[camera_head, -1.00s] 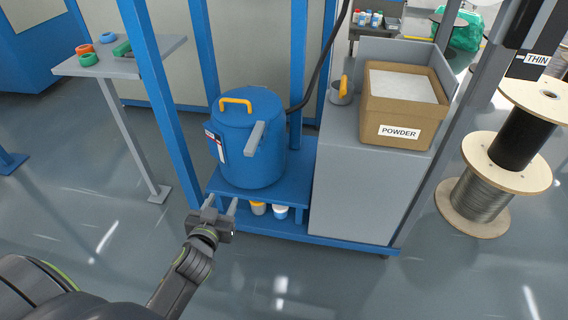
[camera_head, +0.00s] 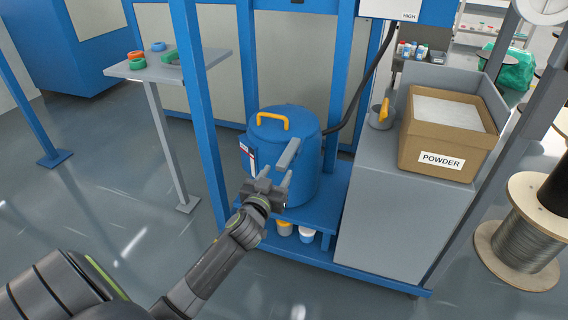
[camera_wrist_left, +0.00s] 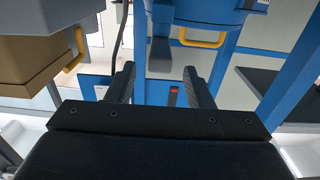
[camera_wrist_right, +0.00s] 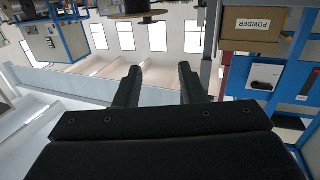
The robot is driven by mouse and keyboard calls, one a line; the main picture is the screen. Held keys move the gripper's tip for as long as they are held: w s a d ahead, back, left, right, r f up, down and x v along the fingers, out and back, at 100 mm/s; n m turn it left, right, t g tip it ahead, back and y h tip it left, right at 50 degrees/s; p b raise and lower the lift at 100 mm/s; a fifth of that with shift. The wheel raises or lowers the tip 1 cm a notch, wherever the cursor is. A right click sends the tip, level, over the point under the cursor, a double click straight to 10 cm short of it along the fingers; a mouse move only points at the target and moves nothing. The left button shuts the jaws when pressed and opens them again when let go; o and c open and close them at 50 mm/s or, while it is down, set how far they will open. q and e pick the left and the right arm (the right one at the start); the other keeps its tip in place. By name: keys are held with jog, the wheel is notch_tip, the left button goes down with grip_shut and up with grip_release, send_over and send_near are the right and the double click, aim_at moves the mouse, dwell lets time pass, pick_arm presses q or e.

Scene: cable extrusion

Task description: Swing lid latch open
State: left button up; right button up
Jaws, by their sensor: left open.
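The blue drum (camera_head: 300,185) stands on a blue shelf, with a yellow handle (camera_head: 272,118) on its lid. The lid latch, a grey bar (camera_head: 288,153), sticks out from the lid's front edge; it also shows in the left wrist view (camera_wrist_left: 160,52). My left gripper (camera_head: 268,177) is open and empty at the drum's front. In the left wrist view its fingers (camera_wrist_left: 160,75) lie to either side of the latch's line, with the latch beyond the tips; contact cannot be told. My right gripper (camera_wrist_right: 160,72) shows only in its own wrist view, open and empty.
Blue frame posts (camera_head: 202,110) stand left of and behind the drum. A grey cabinet (camera_head: 385,225) to the right carries a powder box (camera_head: 425,155) and a scoop with a yellow handle (camera_head: 384,110). A small table (camera_head: 205,62) holds coloured rings. Tubs (camera_head: 306,235) sit under the shelf.

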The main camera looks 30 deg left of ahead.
aim_at(284, 159)
pick_arm(q)
jog(key=x, duration=0.5)
jog(key=shift+w+b, duration=0.15)
jog(key=shift+b, duration=0.2)
jog(key=shift+w+a, duration=0.15)
jog(key=shift+w, duration=0.45)
pick_arm(e)
notch_tip(284, 159, up, 6)
jog(key=n+t, duration=0.1)
jog(key=t, duration=0.3)
jog(key=shift+a+r, duration=0.2)
jog(key=shift+r, duration=0.05)
jog(key=shift+s, duration=0.1)
pick_arm(q)
grip_shut()
